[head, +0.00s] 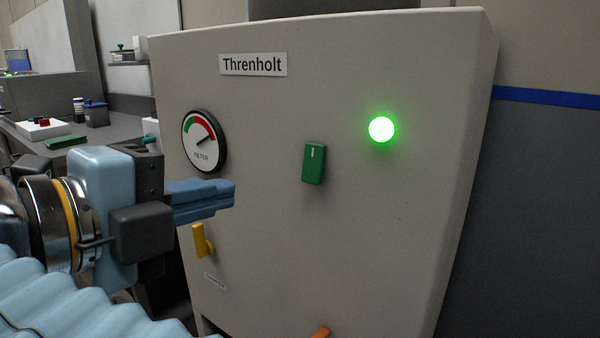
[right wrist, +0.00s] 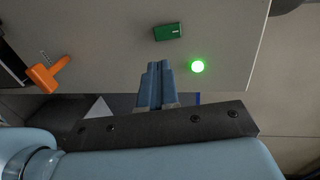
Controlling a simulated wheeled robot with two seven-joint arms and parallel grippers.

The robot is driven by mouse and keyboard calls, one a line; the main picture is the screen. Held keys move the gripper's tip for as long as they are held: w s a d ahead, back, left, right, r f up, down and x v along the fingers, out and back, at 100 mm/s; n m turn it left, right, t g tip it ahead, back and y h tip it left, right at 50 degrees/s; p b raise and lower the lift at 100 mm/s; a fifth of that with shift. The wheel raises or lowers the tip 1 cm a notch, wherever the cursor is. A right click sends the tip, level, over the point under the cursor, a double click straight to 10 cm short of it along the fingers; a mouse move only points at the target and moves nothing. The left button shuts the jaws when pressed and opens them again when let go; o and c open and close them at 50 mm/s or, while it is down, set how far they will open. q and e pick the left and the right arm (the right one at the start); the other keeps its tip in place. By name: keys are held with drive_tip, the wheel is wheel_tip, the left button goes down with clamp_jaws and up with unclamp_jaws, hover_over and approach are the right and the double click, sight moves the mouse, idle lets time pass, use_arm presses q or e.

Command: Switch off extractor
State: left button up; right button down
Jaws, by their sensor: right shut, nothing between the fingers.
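The extractor (head: 260,240) is a beige cabinet with a "Threnholt" label. Its green switch (head: 314,164) has a white mark near the top; it also shows in the right wrist view (right wrist: 168,32). A round lamp (head: 381,129) to the right of the switch glows green, also in the right wrist view (right wrist: 197,67).
A filter gauge (head: 203,140) is on the panel's upper left. An orange handle shows at the bottom edge (head: 321,333) and in the right wrist view (right wrist: 45,75). A bench (head: 75,143) with small items stands behind, left.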

sight(308, 174)
drive_tip(key=x, duration=1.4)
